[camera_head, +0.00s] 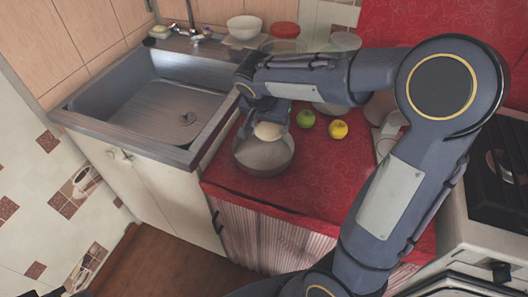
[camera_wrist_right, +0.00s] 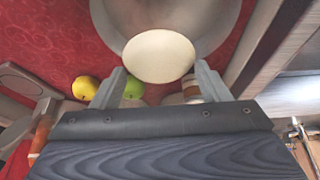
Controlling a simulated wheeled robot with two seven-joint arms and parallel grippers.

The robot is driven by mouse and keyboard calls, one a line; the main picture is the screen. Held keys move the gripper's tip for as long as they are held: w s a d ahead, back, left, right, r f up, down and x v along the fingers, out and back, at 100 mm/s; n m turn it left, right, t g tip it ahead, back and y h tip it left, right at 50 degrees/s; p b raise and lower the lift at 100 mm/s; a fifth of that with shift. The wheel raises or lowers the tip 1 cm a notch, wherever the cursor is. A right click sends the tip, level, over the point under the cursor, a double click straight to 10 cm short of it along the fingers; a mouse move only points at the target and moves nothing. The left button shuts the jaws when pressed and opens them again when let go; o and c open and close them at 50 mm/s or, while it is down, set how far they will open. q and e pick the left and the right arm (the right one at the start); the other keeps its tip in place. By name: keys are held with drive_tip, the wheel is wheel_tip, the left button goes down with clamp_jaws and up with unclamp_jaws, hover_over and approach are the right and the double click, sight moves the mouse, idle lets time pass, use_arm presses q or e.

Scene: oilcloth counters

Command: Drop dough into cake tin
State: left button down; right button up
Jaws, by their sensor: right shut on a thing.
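The pale, round dough (camera_head: 268,131) is held in my right gripper (camera_head: 265,118), above the cake tin. In the right wrist view the dough (camera_wrist_right: 158,55) sits between the two fingers of the right gripper (camera_wrist_right: 160,82). The grey round cake tin (camera_head: 263,158) stands on the red counter near its front left edge. In the right wrist view the tin (camera_wrist_right: 112,22) shows behind the dough. I cannot tell whether the dough touches the tin. My left gripper is not in view.
A green fruit (camera_head: 305,118) and a yellow fruit (camera_head: 338,129) lie right of the tin on the red oilcloth (camera_head: 310,175). The metal sink (camera_head: 160,105) is at the left and a stove (camera_head: 505,160) at the right. A white bowl (camera_head: 244,27) and a red-lidded container (camera_head: 285,30) stand at the back.

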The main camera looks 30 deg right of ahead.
drive_tip(key=o, duration=1.1)
drive_tip(key=shift+r, duration=0.1)
drive_tip(key=v, duration=0.7)
drive_tip(key=shift+s+a+r+p, duration=0.1)
drive_tip(key=shift+r+p, duration=0.25)
drive_tip(key=shift+s, duration=0.1)
drive_tip(key=s+a+n+t+y+p, duration=0.1)
drive_tip(key=s+n+y+p, duration=0.1)
drive_tip(key=s, duration=0.4)
drive_tip(key=s+a+r+n+y+p, duration=0.1)
drive_tip(key=s+a+n+y+p, duration=0.1)
drive_tip(key=s, duration=0.5)
drive_tip(key=s+a+r+n+t+y+p, duration=0.1)
drive_tip(key=s+a+n+y+p, duration=0.1)
drive_tip(key=s, duration=0.5)
drive_tip(key=shift+r+n+t+y+p, duration=0.15)
drive_tip(key=shift+n+t+y+p, duration=0.15)
drive_tip(key=shift+n+y+p, duration=0.55)
